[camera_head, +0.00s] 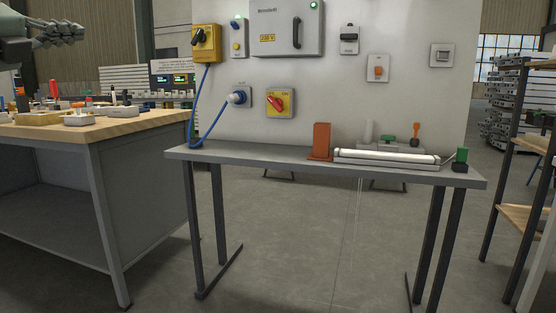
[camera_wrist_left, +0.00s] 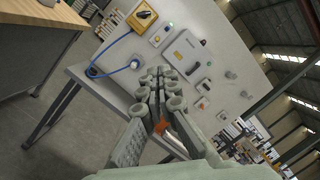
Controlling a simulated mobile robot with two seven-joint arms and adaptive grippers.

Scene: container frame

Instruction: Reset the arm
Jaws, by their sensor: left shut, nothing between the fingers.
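My left gripper (camera_head: 62,33) shows at the upper left of the head view, in the air above the wooden-topped workbench and apart from everything. It is shut and empty. In the left wrist view its closed fingers (camera_wrist_left: 157,88) point toward the wall panel (camera_wrist_left: 215,45). My right gripper is in neither view. The grey table (camera_head: 260,156) stands in front of the panel. It bears an orange-red block (camera_head: 321,140), a white tube-shaped lamp (camera_head: 386,158) and a small green part (camera_head: 462,155).
The panel (camera_head: 340,100) carries a yellow switch box (camera_head: 206,43), a grey cabinet (camera_head: 286,28), a red-yellow switch (camera_head: 279,102) and a blue cable (camera_head: 200,95). The workbench (camera_head: 100,135) at left holds several small parts. A shelf rack (camera_head: 515,135) stands at right. The floor in front is clear.

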